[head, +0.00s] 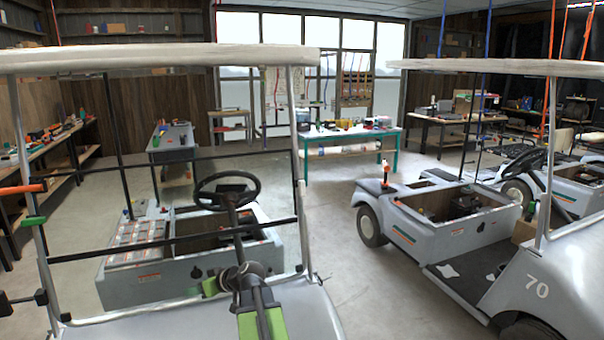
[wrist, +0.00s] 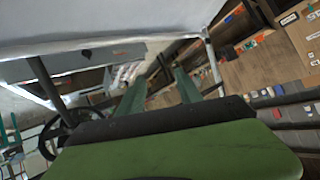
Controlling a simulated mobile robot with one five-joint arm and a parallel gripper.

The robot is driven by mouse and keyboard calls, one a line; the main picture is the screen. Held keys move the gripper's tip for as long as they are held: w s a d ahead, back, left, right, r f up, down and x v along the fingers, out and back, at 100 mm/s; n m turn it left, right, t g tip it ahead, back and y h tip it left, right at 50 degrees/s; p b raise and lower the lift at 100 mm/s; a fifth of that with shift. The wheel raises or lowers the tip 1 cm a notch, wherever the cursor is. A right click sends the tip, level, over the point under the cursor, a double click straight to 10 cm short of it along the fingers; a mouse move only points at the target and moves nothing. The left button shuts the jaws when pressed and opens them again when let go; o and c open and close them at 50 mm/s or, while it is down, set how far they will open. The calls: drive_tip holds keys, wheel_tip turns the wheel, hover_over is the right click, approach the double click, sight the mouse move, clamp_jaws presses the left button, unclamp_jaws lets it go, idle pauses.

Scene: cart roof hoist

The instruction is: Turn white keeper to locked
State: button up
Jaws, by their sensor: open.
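My gripper (wrist: 159,74) shows in the wrist view as two dark green fingers standing apart, with nothing held between them. Beyond them are a pale roof panel (wrist: 120,28) and the cluttered room. In the head view my arm reaches up from the bottom middle, and its fingertips are hard to make out there. The near cart's roof (head: 150,60) spans the upper left on posts. I cannot pick out the white keeper with certainty in either view. An orange grip (head: 22,189) and a green piece (head: 34,221) sit by the left post.
The near cart's steering wheel (head: 227,190) stands behind my arm. Dark bars cross between its posts. A second cart (head: 455,225) with its own roof stands at right. A teal-legged bench (head: 350,135) stands at the back. Open floor lies between the carts.

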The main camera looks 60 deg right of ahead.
drive_tip(key=s+d+r+m+t+h+p, duration=0.1)
drive_tip(key=s+d+r+h, duration=0.2)
drive_tip(key=d, duration=0.4)
drive_tip(key=s+d+r+m+t+h+p, duration=0.1)
drive_tip(key=s+d+r, duration=0.35)
drive_tip(key=d, duration=0.25)
drive_tip(key=s+d+r+m+t+h+p, duration=0.1)
drive_tip(key=s+d+r+h, duration=0.1)
drive_tip(key=d+r, duration=0.4)
drive_tip(key=m+h+p, duration=0.3)
drive_tip(key=h, duration=0.4)
approach(303, 188)
drive_tip(key=x, duration=0.9)
drive_tip(key=shift+w+d, duration=0.15)
drive_tip(key=shift+w, duration=0.05)
clamp_jaws()
drive_tip(key=shift+f, duration=0.1)
